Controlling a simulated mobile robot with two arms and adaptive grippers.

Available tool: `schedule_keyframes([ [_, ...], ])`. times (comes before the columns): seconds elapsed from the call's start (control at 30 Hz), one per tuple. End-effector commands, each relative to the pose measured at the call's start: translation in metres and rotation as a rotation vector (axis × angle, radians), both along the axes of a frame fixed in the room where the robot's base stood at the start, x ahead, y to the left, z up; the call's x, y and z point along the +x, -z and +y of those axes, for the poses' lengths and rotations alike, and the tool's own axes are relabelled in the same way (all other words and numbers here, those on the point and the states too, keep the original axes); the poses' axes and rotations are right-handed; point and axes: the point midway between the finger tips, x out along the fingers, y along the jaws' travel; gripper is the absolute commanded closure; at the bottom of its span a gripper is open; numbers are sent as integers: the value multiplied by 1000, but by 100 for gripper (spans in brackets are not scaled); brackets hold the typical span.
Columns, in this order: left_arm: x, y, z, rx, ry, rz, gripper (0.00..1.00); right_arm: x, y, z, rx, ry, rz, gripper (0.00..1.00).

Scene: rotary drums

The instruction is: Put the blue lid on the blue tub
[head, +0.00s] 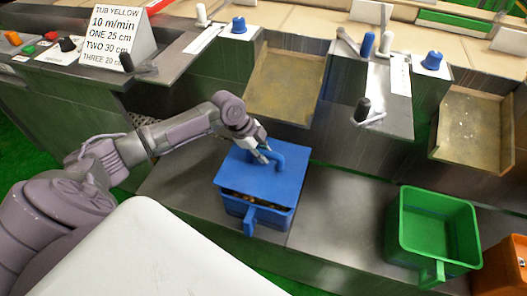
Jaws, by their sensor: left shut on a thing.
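The blue tub (262,215) stands on the grey metal shelf, with its handle toward the front. Small orange and dark pieces show inside through a gap at its front. The blue lid (247,175) is over the tub, tilted, with its back part lower or farther back and a gap at the front edge. My left gripper (264,154) is shut on the lid's raised blue handle (290,158). Whether the lid touches the tub's back rim is hidden. My right gripper is not in view.
A green tub (408,252) stands empty to the right, with an orange box (505,268) beside it. Chutes (284,88) and a panel with knobs and levers (363,108) stand behind. A sign (119,35) stands at the back left. Shelf between the tubs is clear.

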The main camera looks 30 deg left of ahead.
Motion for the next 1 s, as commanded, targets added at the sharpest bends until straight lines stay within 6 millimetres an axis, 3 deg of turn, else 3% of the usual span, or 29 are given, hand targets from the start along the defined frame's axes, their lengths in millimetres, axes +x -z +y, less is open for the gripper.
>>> schedule_keyframes([
  [0.27,0,-3,0,-6,0,-12,100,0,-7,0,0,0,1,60],
  [1.0,0,52,0,-5,1,-12,100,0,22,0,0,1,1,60],
])
